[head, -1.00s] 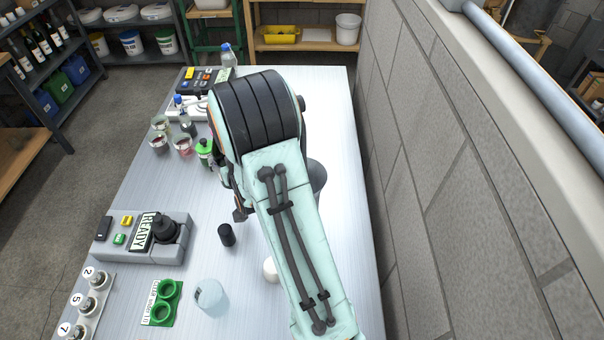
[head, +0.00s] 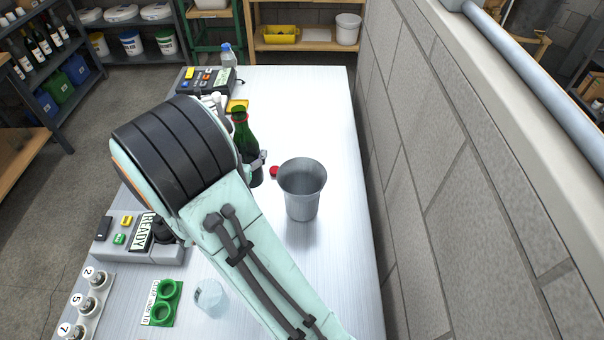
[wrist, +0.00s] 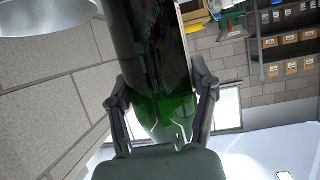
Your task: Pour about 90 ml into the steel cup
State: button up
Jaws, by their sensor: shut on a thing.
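The steel cup (head: 302,205) stands upright on the bench, right of my arm, with its wide mouth open. A dark green bottle (head: 244,135) is left of the cup, apart from it, roughly upright with its neck at the top. My gripper (head: 258,162) is shut on the bottle; my arm hides part of both. In the wrist view the green bottle (wrist: 150,60) fills the space between the two fingers of my gripper (wrist: 163,105). A grey metal rim, apparently the cup (wrist: 45,18), shows at the upper left there. The liquid level is unclear.
A small red cap (head: 274,172) lies between bottle and cup. A clear beaker (head: 210,298) and a green ring holder (head: 165,312) are at the front left. The READY device (head: 115,250) is on the left. A stone wall (head: 430,200) borders the bench's right side.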

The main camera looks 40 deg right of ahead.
notch_tip(320, 180, down, 13)
jog(key=shift+r, duration=0.1)
dwell(0.4)
jog(key=shift+m, duration=0.3)
